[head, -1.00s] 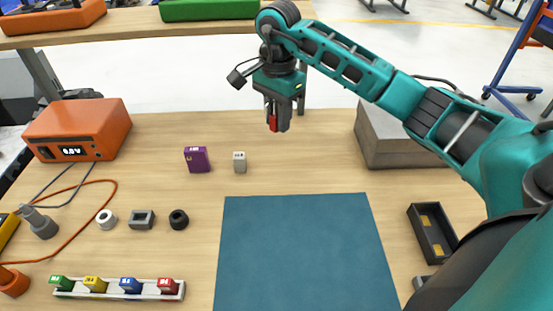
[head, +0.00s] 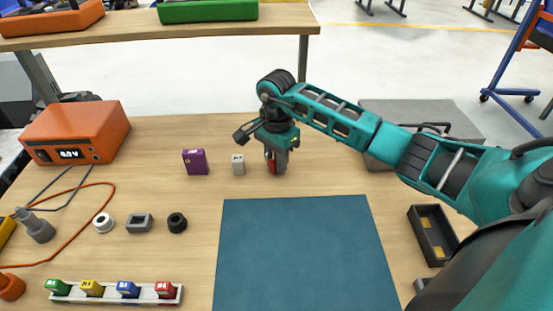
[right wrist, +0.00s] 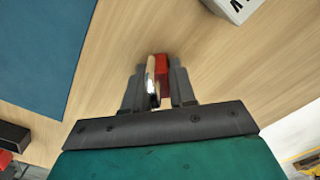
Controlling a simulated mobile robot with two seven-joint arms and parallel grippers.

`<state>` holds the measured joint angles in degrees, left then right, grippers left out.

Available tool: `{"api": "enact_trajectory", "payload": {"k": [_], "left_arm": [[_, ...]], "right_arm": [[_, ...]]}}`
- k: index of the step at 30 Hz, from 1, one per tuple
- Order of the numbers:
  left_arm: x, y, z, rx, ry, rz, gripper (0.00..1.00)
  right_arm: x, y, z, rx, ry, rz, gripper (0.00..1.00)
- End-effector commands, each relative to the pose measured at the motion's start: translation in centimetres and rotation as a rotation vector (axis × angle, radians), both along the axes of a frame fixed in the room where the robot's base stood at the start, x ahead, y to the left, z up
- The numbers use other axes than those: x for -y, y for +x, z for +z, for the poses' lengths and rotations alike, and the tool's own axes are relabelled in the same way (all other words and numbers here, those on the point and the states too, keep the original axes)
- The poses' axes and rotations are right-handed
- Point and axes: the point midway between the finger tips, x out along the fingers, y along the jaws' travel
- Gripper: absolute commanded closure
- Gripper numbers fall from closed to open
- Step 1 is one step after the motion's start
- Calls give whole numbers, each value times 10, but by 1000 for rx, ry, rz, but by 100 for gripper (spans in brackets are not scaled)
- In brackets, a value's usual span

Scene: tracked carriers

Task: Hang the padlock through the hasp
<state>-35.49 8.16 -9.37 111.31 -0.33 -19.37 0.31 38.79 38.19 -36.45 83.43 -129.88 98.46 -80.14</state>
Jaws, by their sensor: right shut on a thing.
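My right gripper (head: 277,166) is low over the wooden bench, to the right of a small pale grey block. It is shut on a small red thing (head: 270,160), which I take to be the padlock. In the right wrist view the red body (right wrist: 163,68) shows between the fingers, with a shiny pale strip beside it. The fingers hide much of it, and I cannot tell whether it touches the bench. I cannot make out the hasp in either view. My left gripper is not in view.
A purple block (head: 195,162) and the grey block (head: 238,164) stand left of my right gripper. A grey box (head: 386,148) is behind my right arm. A blue mat (head: 295,250) lies clear in front. A dark tray (head: 422,229) is at the right.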

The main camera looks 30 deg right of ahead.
Motion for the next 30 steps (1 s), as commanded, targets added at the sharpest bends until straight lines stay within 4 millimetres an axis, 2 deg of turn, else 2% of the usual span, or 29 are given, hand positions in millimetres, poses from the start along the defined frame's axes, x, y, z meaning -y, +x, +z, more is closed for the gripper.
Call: {"api": "enact_trajectory", "payload": {"k": [5, 6, 13, 23, 26, 30], "left_arm": [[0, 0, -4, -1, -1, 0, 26], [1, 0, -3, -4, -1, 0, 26], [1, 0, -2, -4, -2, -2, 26], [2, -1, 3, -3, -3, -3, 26], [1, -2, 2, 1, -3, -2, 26], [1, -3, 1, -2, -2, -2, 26]], "right_arm": [[0, 0, -5, -1, -1, 1, 100], [0, 0, -3, -1, 0, 1, 71], [0, 0, -3, -1, 0, 0, 49], [0, 0, 3, 0, 1, 0, 49], [0, 1, 17, 4, -1, 1, 49], [1, 2, 47, 6, -2, 0, 49]]}}
